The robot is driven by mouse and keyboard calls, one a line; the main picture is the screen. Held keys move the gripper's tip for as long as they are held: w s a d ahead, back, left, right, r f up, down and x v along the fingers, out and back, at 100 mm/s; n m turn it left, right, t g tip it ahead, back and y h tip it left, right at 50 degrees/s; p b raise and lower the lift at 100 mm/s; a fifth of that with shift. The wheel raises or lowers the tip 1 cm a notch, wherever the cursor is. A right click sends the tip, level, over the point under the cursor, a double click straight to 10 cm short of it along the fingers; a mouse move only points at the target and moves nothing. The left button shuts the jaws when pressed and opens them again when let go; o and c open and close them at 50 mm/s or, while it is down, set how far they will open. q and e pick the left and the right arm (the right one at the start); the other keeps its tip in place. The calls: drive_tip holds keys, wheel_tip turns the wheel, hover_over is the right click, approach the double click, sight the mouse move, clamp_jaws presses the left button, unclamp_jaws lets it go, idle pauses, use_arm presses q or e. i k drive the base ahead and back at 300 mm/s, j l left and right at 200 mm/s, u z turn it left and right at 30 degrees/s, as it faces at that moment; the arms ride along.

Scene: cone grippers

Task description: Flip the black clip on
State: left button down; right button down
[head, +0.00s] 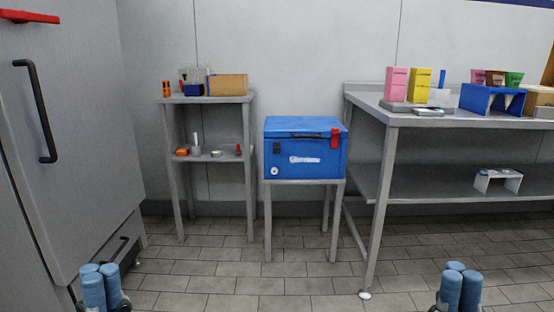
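A blue cool box (305,155) with its lid down stands on a small metal stand in the middle of the head view. A black clip (276,148) is on the left of its front, just under the lid edge. A red clip (335,138) is on the right of its front. A dark handle lies along the front of the lid. My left gripper (101,285) is low at the left, far from the box. My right gripper (460,287) is low at the right, also far from the box. Their blue fingertips point up and appear close together; I cannot tell whether they are shut.
A grey cabinet (55,130) with a dark handle fills the left. A metal shelf (206,98) with small items stands left of the box. A long metal table (430,118) with cartons and a blue rack stands right. Tiled floor (240,286) before the box is clear.

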sight(276, 145)
drive_tip(key=i+l, duration=0.15)
drive_tip(key=i, duration=0.3)
drive_tip(key=i+l, duration=0.2)
drive_tip(key=i, duration=0.3)
drive_tip(key=i+l, duration=0.15)
drive_tip(key=i, duration=0.3)
drive_tip(key=i+l, duration=0.15)
drive_tip(key=i, duration=0.3)
drive_tip(key=i+l, duration=0.15)
drive_tip(key=i, duration=0.35)
drive_tip(key=u, duration=0.05)
